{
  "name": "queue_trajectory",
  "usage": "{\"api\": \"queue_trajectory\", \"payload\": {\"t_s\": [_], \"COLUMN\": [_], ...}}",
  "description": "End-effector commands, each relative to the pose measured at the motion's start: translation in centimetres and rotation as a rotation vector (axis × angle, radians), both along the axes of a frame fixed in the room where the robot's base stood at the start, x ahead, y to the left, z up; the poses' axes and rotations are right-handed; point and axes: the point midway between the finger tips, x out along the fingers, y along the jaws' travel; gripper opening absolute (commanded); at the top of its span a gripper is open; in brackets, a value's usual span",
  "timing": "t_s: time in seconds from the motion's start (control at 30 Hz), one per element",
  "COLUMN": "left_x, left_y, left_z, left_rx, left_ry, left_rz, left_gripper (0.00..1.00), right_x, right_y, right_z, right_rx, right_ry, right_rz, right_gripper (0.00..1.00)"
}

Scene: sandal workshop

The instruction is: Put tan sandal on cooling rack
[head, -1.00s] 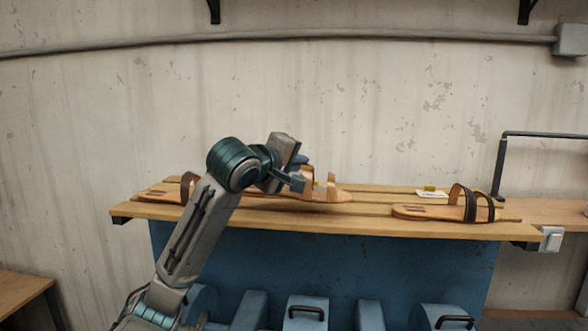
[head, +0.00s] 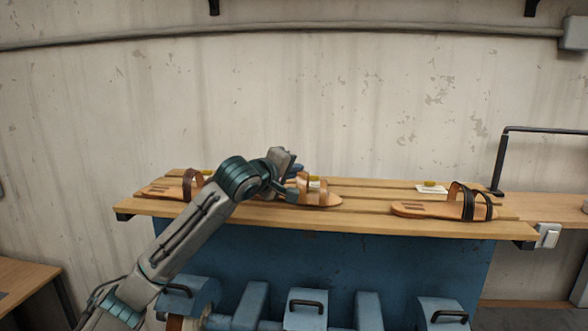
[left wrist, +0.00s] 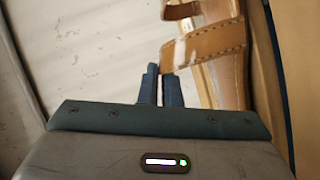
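The tan sandal (head: 322,199), with light tan straps, is in the middle of the slatted wooden rack (head: 370,222) in the head view. It looks level and resting on the slats, though contact underneath cannot be seen clearly. My left gripper (head: 294,192) is at its left part and hides that end. In the left wrist view, the two fingers (left wrist: 162,88) are close together with the edge of a tan strap (left wrist: 210,45) between their tips, so the gripper appears shut on the sandal. My right gripper is not in view.
A brown-strapped sandal (head: 170,191) lies at the rack's left end and a dark-strapped sandal (head: 445,209) toward its right. A white card (head: 432,188) with a yellow piece lies behind the latter. Bare slats separate the middle and right sandals. A dark metal frame (head: 500,160) stands at right.

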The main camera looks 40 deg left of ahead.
Motion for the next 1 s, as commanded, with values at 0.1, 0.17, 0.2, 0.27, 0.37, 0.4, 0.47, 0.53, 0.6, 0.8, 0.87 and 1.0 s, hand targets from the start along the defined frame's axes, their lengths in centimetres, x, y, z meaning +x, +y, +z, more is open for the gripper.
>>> {"api": "queue_trajectory", "payload": {"t_s": [0.1, 0.17, 0.2, 0.27, 0.37, 0.4, 0.47, 0.53, 0.6, 0.8, 0.87, 1.0], "left_x": [0.0, 0.0, 0.0, 0.0, 0.0, 0.0, 0.0, 0.0, 0.0, -0.9, -1.5, -3.3], "left_y": [0.0, 0.0, 0.0, 0.0, 0.0, 0.0, 0.0, 0.0, 0.0, 0.0, 0.0, -0.3], "left_z": [0.1, -0.1, -0.2, -0.1, -0.1, -0.1, -0.1, -0.1, -0.1, 0.0, 0.0, 0.2], "left_rx": [0.001, 0.001, 0.001, 0.0, 0.0, 0.0, 0.0, 0.0, 0.0, 0.006, 0.007, 0.008], "left_ry": [-0.002, -0.002, -0.002, 0.0, 0.0, 0.0, 0.0, 0.0, 0.0, -0.002, -0.002, -0.001], "left_rz": [-0.001, -0.001, -0.001, 0.0, 0.0, 0.0, 0.0, 0.0, 0.0, 0.001, 0.001, 0.001], "left_gripper": [0.0, 0.0, 0.0, 0.14, 0.26, 0.26, 0.26, 0.26, 0.26, 0.26, 0.26, 0.26], "right_x": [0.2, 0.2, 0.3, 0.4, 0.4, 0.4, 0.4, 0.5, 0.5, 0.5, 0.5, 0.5], "right_y": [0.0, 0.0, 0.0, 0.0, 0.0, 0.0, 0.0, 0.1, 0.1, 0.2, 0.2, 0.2], "right_z": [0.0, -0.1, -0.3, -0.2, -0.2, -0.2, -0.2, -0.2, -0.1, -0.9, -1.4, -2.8], "right_rx": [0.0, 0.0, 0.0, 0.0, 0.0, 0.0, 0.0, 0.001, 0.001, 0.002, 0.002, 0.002], "right_ry": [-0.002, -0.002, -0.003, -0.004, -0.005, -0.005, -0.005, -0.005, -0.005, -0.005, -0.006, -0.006], "right_rz": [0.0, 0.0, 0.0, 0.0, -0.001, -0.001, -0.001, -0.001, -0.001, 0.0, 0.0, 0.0], "right_gripper": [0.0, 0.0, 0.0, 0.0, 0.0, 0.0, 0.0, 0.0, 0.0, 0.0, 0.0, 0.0]}}
